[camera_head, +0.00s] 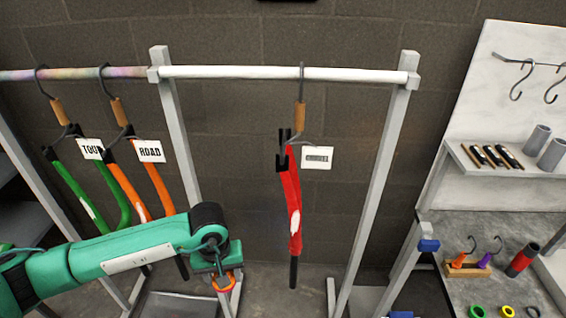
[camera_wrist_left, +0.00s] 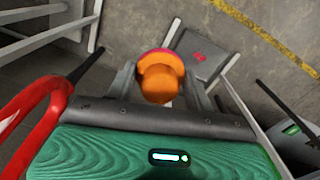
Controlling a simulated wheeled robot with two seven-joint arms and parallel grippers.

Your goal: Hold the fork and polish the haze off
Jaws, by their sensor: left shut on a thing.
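A red fork (camera_head: 291,190) hangs from a hook with a wooden grip on the white rail, beside a white tag with blurred lettering. A pale patch (camera_head: 294,224) shows on its red leg; I cannot tell whether it is haze or marking. The fork also shows at the left edge of the left wrist view (camera_wrist_left: 42,112). My left gripper (camera_head: 225,276) is left of the fork and apart from it. It is shut on an orange pad (camera_wrist_left: 161,78) with a pinkish rim, seen between the fingers in the left wrist view. My right gripper is not in view.
Green (camera_head: 85,192) and orange (camera_head: 126,190) forks hang at the left with tags "TOU…" and "ROAD". Upright posts (camera_head: 380,170) flank the red fork. At the right, a grey bench (camera_head: 465,228) carries hooks, tape rings and a red-black cylinder. A shelf (camera_head: 480,165) holds grey cylinders.

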